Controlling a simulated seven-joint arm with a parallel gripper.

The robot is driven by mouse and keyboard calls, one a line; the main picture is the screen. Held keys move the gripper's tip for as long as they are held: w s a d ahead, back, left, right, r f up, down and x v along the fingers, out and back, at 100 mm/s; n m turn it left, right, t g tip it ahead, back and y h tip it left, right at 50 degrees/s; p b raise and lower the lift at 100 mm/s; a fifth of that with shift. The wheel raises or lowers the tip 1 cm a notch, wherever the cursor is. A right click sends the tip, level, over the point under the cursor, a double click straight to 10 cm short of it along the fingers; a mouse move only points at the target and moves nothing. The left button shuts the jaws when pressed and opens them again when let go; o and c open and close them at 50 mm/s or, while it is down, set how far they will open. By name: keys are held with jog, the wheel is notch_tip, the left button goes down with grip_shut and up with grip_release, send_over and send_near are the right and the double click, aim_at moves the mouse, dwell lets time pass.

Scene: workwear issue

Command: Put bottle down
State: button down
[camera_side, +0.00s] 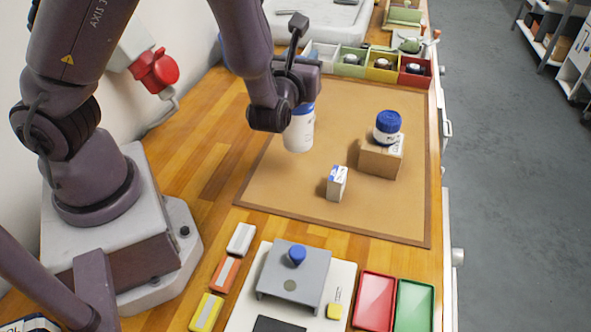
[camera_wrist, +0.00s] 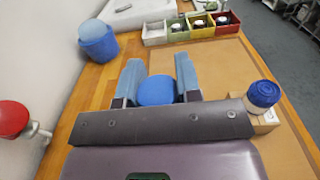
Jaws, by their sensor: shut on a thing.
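A white bottle (camera_side: 299,133) with a blue label band hangs upright below my gripper (camera_side: 297,101) in the side view. In the wrist view its round blue cap (camera_wrist: 156,91) sits between the two fingers of my gripper (camera_wrist: 158,78), which is shut on it. The bottle is over the left part of the tan mat (camera_side: 300,190). I cannot tell whether its base touches the mat. The upper part of the bottle is hidden by my gripper in the side view.
Coloured bins (camera_side: 383,69) line the far edge. A blue tub (camera_wrist: 98,42) stands at far left. The mat's front is clear.

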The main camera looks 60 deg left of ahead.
jog(key=shift+s+f, duration=0.1)
jog(key=shift+s, duration=0.15)
jog(key=shift+a+f, duration=0.1)
jog(key=shift+f, duration=3.8)
jog(key=c, duration=0.8)
grip_release()
